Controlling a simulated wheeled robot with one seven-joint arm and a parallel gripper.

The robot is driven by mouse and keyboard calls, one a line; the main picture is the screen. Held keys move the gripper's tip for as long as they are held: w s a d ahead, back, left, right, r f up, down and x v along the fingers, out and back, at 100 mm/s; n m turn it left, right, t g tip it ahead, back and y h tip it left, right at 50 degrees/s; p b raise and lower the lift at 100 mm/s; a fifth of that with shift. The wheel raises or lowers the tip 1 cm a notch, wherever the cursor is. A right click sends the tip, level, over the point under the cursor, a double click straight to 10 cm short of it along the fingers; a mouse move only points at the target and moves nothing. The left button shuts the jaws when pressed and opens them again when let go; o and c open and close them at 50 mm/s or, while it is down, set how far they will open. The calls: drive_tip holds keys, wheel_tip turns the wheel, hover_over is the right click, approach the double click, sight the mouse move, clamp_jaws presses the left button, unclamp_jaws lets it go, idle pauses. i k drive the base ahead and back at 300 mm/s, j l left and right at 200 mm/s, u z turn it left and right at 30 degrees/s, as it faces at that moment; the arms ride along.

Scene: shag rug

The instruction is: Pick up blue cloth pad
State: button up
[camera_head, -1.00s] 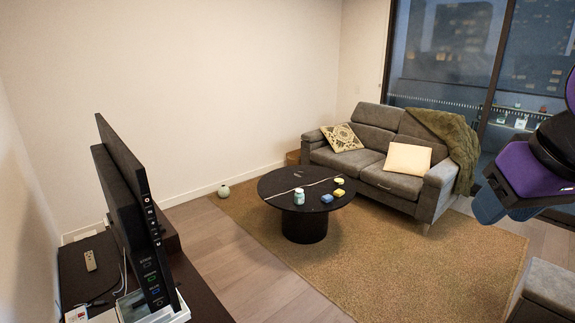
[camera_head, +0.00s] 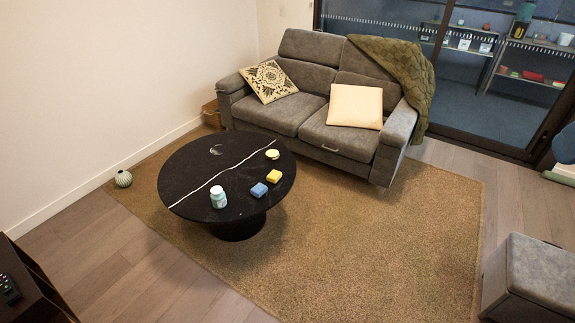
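The blue cloth pad (camera_head: 259,189) is a small blue block lying on the round black coffee table (camera_head: 185,170), near its front right edge. A yellow block (camera_head: 273,176) lies just to its right and a little behind. My gripper's fingers do not show; only a blue part that seems to be of my arm shows at the right edge, far from the table. The pad is fully visible and nothing touches it from above.
A white-and-teal jar (camera_head: 218,196) and a yellow-green round item (camera_head: 272,154) also stand on the table. A grey sofa (camera_head: 310,110) is behind it. A grey ottoman (camera_head: 540,270) is at the lower right. The rug (camera_head: 370,240) is clear in front.

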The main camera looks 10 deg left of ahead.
sight(258, 190)
drive_tip(key=i+l+u, duration=0.2)
drive_tip(key=i, duration=0.2)
drive_tip(key=i+u, duration=0.15)
drive_tip(key=i, duration=0.3)
drive_tip(key=i+l+u, duration=0.1)
drive_tip(key=i+u, duration=0.15)
drive_tip(key=u, duration=0.2)
drive_tip(key=i+l+u, duration=0.15)
drive_tip(key=u, duration=0.3)
drive_tip(key=i+l+u, duration=0.3)
drive_tip(key=u, duration=0.15)
drive_tip(key=i+l+u, duration=0.15)
drive_tip(key=l+u, duration=0.15)
drive_tip(key=u, duration=0.15)
drive_tip(key=i+l+u, duration=0.2)
drive_tip(key=l+u, duration=0.25)
drive_tip(key=i+l, duration=0.05)
